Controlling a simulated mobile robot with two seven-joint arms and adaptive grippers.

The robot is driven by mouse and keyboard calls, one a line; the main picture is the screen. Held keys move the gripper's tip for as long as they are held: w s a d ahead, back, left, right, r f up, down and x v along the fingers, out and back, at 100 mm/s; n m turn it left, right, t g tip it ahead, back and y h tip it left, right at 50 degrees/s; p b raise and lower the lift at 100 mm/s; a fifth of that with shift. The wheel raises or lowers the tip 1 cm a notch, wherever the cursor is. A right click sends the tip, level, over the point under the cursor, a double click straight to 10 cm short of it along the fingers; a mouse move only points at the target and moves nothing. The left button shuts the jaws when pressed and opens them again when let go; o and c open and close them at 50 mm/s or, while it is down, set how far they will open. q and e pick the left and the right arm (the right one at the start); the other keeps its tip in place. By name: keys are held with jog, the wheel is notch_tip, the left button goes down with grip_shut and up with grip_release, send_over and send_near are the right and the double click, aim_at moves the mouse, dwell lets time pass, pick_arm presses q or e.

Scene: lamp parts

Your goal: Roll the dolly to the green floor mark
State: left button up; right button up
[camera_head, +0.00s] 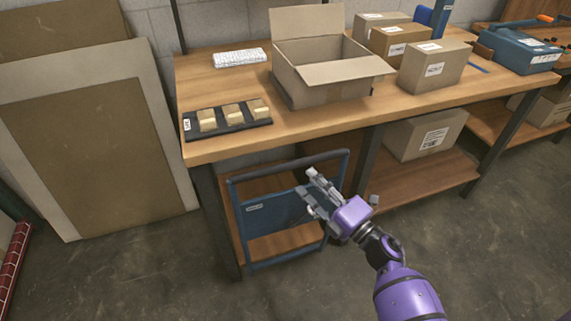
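A blue dolly (233,203) with a tubular frame and a flat blue panel stands on the floor in front of the workbench. My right gripper (308,191) is in front of the dolly's panel, near its right upright. Its grey fingers look spread apart with nothing between them. I cannot tell whether they touch the dolly. The gripper hides part of the panel and the right upright. My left gripper is not in view. No green floor mark shows in this view.
The workbench (300,115) holds an open carton (318,92), a dark tray (262,122) with wooden blocks, a keyboard (240,58) and closed boxes (435,68). A box (425,133) sits on the lower shelf. Boards (95,150) lean at left. The front concrete floor (170,270) is clear.

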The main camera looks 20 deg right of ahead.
aim_at(295, 168)
jog(key=shift+w+a+r+n+y, duration=0.1)
jog(key=shift+a+r+n+y, duration=0.3)
jog(key=shift+a+n, duration=0.15)
jog(key=x, duration=0.6)
jog(key=shift+w+a+f+p, duration=0.15)
jog(key=shift+w+p, duration=0.15)
jog(key=shift+w, duration=0.1)
grip_shut()
